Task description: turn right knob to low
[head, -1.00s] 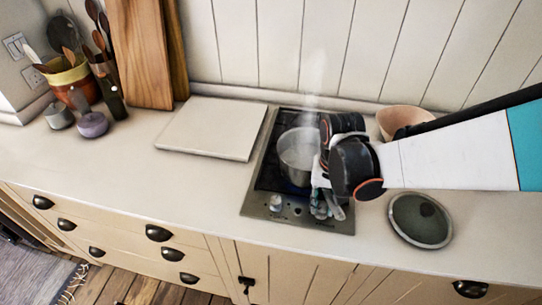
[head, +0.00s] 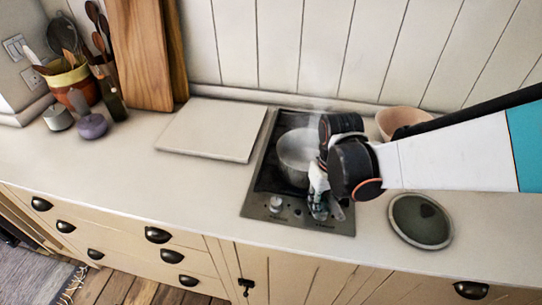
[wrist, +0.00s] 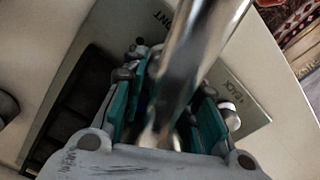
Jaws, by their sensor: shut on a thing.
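The hob's control panel (head: 262,211) lies along its front edge, with a pale left knob (head: 275,204) that also shows in the wrist view (wrist: 229,114). My gripper (head: 319,203) is down at the right knob (head: 320,214) and shut on it, covering most of it. In the wrist view, the teal fingertips of my gripper (wrist: 165,115) stand either side of a shiny metal bar, which hides the knob between them. The labels FRONT and BACK are partly readable there. The knob's pointer is hidden, so its setting cannot be told.
A steaming metal pot (head: 297,158) stands on the hob, close behind my gripper. A round lid (head: 420,220) lies right of the hob and a pinkish bowl (head: 402,121) stands behind my arm. A white board (head: 212,128) lies to the left; the counter's front left is clear.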

